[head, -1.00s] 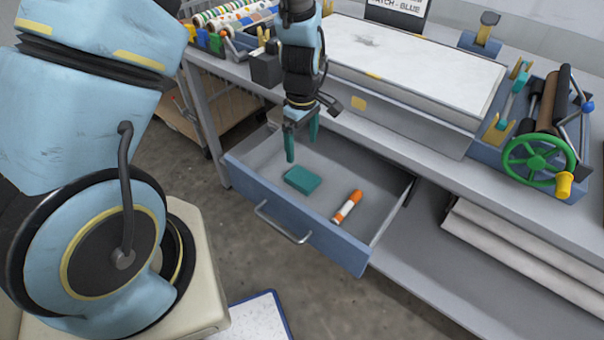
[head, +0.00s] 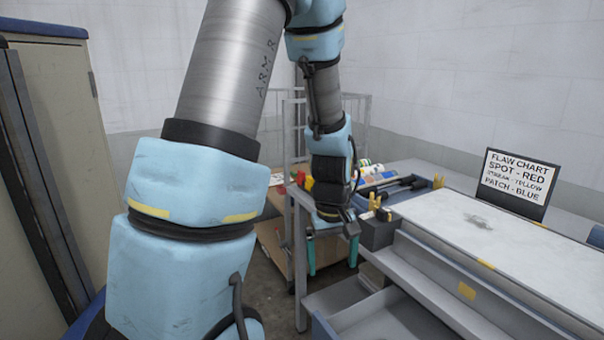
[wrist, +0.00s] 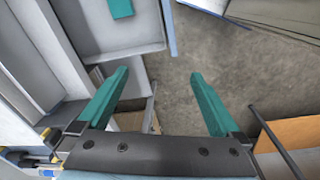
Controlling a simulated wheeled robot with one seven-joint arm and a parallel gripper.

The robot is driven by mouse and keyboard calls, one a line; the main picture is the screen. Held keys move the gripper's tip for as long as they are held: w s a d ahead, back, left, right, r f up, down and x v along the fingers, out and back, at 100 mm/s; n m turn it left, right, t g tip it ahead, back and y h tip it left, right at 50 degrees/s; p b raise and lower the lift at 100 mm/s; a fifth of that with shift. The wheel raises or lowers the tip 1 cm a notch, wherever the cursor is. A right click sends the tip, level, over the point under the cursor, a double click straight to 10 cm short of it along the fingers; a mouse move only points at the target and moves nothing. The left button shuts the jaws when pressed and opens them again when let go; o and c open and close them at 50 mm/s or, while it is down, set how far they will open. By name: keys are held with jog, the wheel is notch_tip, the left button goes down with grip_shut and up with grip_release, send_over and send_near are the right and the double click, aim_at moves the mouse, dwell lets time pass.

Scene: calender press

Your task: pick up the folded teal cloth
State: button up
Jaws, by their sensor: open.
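The folded teal cloth (wrist: 121,8) shows only partly, at the top edge of the wrist view, lying on the floor of the open drawer (wrist: 133,62). In the head view it is out of sight.
The bench top (head: 485,240) with the flaw chart sign (head: 516,183) is on the right. A wire-sided trolley (head: 280,240) is behind my gripper. A beige cabinet (head: 55,120) stands at the left.

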jog(key=s+a+r+m+t+b, duration=0.1)
jog(key=s+a+r+m, duration=0.1)
jog(key=a, duration=0.5)
jog(key=s+a+r+m+b, duration=0.1)
jog(key=s+a+r+m, duration=0.1)
jog(key=a, duration=0.5)
jog(key=d+f+m+b, duration=0.3)
jog(key=d+f+m, duration=0.4)
jog(key=d+m, duration=0.2)
jog(key=d+f+m+g+b, duration=0.1)
jog(key=d+f+m+b, duration=0.2)
jog(key=d+f+m, duration=0.5)
jog(key=d+f+m+b, duration=0.4)
jog(key=d+f+m, duration=0.4)
jog(key=d+m, duration=0.3)
jog(key=shift+s+d+f+m+g+y, duration=0.2)
jog(key=shift+s+d+m+g+y, duration=0.15)
jog(key=shift+d, duration=0.15)
jog(key=shift+s+d+f, duration=0.1)
jog(key=shift+s+f, duration=0.05)
jog(key=shift+f, duration=1.4)
jog(key=shift+s+f, duration=0.1)
jog(key=shift+f, duration=1.45)
jog(key=c, duration=1.2)
